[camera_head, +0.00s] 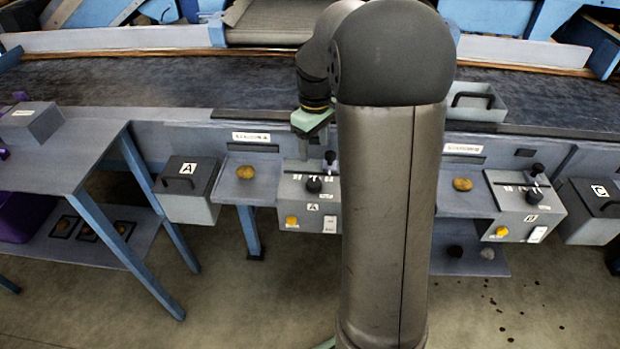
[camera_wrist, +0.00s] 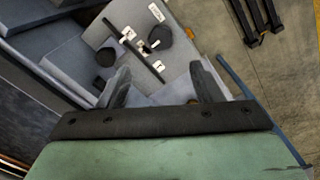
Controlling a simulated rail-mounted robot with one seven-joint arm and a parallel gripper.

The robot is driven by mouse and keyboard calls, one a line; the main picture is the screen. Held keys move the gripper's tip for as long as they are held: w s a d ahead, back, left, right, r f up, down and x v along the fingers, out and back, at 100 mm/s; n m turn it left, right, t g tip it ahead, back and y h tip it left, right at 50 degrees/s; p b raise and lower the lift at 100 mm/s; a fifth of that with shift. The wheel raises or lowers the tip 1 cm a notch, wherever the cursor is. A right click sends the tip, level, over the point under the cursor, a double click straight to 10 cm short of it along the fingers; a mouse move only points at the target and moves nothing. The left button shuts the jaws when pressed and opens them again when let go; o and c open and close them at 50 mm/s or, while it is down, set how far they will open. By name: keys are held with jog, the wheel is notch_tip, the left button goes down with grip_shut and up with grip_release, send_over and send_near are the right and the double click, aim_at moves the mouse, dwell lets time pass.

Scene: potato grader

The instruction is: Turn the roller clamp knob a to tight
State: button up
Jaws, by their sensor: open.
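The grey control box A (camera_head: 300,200) stands in front of the conveyor, left of my arm. A round black knob (camera_head: 313,185) sits on its top among small white labels. A second black knob (camera_head: 330,157) stands farther back. The wrist view shows the front knob (camera_wrist: 158,38) and the rear knob (camera_wrist: 106,57) on either side of a dark slot. The label text is too small to read, so I cannot tell which setting the knob is at. My gripper (camera_wrist: 161,76) is open and empty above the box. In the head view its fingers (camera_head: 304,148) point down, apart from the front knob.
A lidded grey bin A (camera_head: 190,190) and a tray with a potato (camera_head: 245,172) stand left of the box. A similar box B (camera_head: 530,210) stands at the right. My arm hides the middle of the head view. A grey table (camera_head: 75,150) stands far left.

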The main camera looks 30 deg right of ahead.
aim_at(314, 182)
notch_tip(314, 182, down, 12)
jog(key=shift+f, duration=0.1)
dwell(0.4)
jog(key=c, duration=1)
